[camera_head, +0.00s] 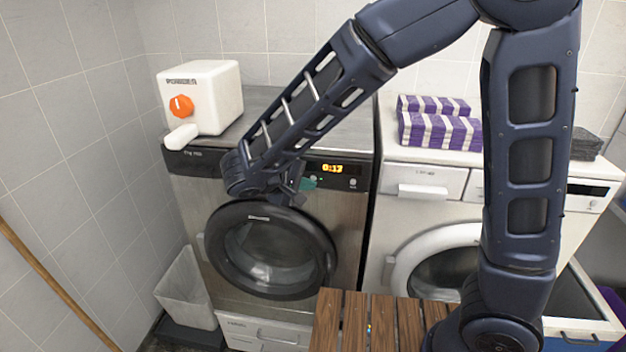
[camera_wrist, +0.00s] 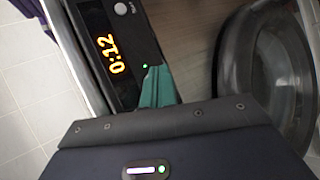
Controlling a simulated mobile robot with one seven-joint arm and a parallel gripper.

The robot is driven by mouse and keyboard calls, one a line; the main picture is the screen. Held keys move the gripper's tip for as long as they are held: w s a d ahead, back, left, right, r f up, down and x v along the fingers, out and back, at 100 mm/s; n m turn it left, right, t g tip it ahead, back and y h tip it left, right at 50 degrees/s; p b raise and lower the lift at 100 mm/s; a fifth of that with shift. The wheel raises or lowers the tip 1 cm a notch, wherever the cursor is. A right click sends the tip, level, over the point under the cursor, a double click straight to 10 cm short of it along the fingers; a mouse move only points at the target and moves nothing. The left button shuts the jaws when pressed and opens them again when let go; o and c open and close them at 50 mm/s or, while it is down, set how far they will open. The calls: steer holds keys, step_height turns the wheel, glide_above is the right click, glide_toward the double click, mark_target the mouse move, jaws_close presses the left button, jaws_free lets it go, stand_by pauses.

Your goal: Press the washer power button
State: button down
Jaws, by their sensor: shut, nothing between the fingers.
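The grey front-loading machine (camera_head: 185,190) at the left has a dark control panel with a lit orange time display (camera_head: 332,168). The display also shows in the wrist view (camera_wrist: 112,55). A round pale button (camera_wrist: 120,8) sits beyond the display, near the top edge of the wrist view; it shows to the right of the display in the head view (camera_head: 352,183). My gripper (camera_head: 308,184), with teal fingers, is shut and empty at the panel, left of and just below the display. In the wrist view its fingertips (camera_wrist: 155,70) lie beside a small green light (camera_wrist: 145,66). Contact cannot be told.
A white box with an orange dial (camera_head: 181,106) stands on the grey machine. A white front-loader (camera_head: 420,190) stands to the right, with folded purple striped towels (camera_head: 438,132) on top. A wooden slatted surface (camera_head: 355,322) is in front. A pale bin (camera_head: 187,290) stands lower left.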

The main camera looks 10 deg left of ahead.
steer(key=shift+s, duration=0.1)
steer(key=s, duration=0.6)
stand_by(0.6)
